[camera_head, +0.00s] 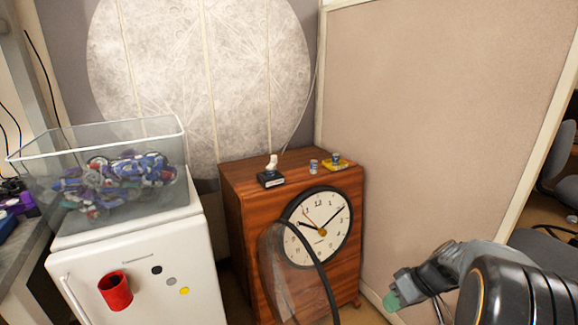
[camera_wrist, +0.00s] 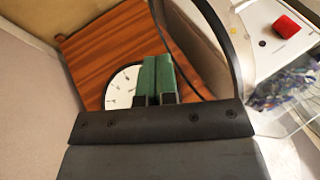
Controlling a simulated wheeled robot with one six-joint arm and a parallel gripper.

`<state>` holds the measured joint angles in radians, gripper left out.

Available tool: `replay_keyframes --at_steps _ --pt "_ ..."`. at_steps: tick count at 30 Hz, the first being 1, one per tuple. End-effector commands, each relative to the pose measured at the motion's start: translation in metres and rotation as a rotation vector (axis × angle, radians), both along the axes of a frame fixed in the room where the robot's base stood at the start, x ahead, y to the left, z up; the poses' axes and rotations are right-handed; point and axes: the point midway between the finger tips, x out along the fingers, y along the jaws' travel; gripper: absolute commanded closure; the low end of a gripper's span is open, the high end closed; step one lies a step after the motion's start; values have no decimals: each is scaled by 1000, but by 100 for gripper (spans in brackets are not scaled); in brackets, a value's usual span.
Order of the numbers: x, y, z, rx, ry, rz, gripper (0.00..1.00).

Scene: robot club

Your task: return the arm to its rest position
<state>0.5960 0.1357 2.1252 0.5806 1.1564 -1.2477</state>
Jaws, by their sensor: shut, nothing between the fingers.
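My gripper (camera_head: 392,301) is at the lower right in the head view, at the end of my dark arm. Its green fingertips also show in the wrist view (camera_wrist: 156,78), pressed together with nothing between them. In the head view it is to the right of a wooden cabinet (camera_head: 240,222) with a clock (camera_head: 325,215) on its front. It looks apart from the cabinet and from the beige partition (camera_head: 440,120) behind it.
A white fridge (camera_head: 140,265) with a red cup (camera_head: 115,291) on its front stands at left, bearing a clear bin (camera_head: 35,180) of mixed parts. A dark hoop with netting (camera_head: 290,265) leans before the cabinet. Small items sit on the cabinet top. Chairs show at far right.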

Motion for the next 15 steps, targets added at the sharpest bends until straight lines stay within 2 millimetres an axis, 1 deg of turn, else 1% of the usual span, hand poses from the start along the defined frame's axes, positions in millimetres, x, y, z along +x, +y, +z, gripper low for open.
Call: replay_keyframes --at_steps 2,3,5,8,10,12,15 --pt "-11 -3 -11 -25 118 -136 100" --pt "-18 -4 -10 -53 176 -215 100" --pt "-28 1 6 -114 242 -320 100" --pt "-44 18 48 -237 290 -466 100" --pt "-53 35 87 -326 267 -546 100" --pt "-61 51 121 -388 210 -583 100" --pt "-70 70 161 -439 114 -565 100"
